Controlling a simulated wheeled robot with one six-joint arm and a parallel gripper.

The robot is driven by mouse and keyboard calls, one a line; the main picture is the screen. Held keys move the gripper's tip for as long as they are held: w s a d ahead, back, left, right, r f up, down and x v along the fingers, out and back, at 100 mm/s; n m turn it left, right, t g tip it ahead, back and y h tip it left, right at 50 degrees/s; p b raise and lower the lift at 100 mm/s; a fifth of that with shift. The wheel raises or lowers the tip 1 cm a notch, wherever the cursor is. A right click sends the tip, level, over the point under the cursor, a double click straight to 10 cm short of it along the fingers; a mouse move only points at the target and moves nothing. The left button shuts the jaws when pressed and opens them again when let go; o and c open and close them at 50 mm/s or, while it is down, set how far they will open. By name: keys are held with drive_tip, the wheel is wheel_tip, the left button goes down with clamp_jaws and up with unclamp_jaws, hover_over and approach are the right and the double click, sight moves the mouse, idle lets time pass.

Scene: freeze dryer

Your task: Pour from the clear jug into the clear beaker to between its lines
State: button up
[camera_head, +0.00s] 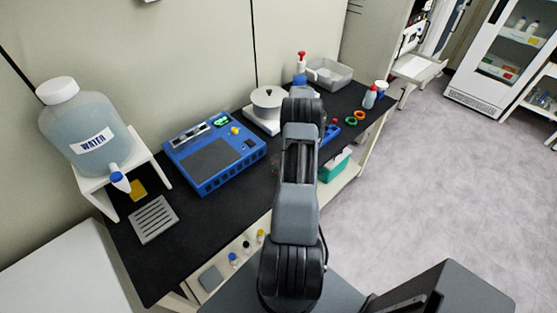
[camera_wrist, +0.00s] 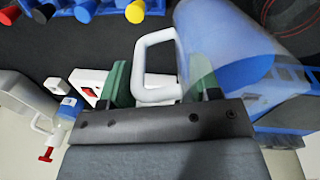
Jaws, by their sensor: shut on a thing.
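The clear jug (camera_wrist: 222,40) fills the upper right of the wrist view, see-through and tilted in the picture, with blue showing in or through it. I cannot tell how much liquid it holds. Its white loop handle (camera_wrist: 143,68) sits between the green fingers of my gripper (camera_wrist: 160,82), which is shut on it. In the head view my arm hides the gripper and most of the jug. I cannot make out the clear beaker or its lines in either view.
The black bench top (camera_head: 215,213) carries a blue device (camera_head: 214,151), a water tank on a white stand (camera_head: 91,128), a slotted grey plate (camera_head: 153,219), a white round-topped device (camera_head: 267,104) and a grey bin (camera_head: 332,75). Small bottles (camera_head: 370,96) stand towards the far right end.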

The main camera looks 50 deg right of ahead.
drive_tip(key=shift+a+f+h+b, duration=0.35)
drive_tip(key=shift+a+f+h, duration=0.5)
drive_tip(key=shift+f+h, duration=0.15)
drive_tip(key=shift+a+r+h+b, duration=0.1)
drive_tip(key=shift+a+h+b, duration=0.1)
drive_tip(key=shift+h+b, duration=0.15)
drive_tip(key=shift+b+v, duration=0.35)
drive_tip(key=shift+v, duration=0.45)
drive_tip(key=r+b, duration=0.1)
drive_tip(key=b, duration=0.1)
drive_tip(key=a+r+h+b, duration=0.1)
drive_tip(key=b, duration=0.1)
drive_tip(key=shift+s+a+h, duration=0.1)
drive_tip(key=shift+s+h, duration=0.05)
drive_tip(key=shift+h, duration=0.1)
drive_tip(key=shift+a+r+t, duration=0.1)
drive_tip(key=shift+r+t, duration=0.05)
drive_tip(key=shift+t, duration=0.15)
drive_tip(key=shift+a+r+h+b, duration=0.55)
drive_tip(key=shift+a+h+b, duration=0.2)
drive_tip(key=shift+b, duration=2.3)
drive_tip(key=shift+s+a+r+h+b, duration=0.15)
drive_tip(key=shift+a+r+h+b, duration=0.65)
drive_tip(key=shift+b, duration=2.35)
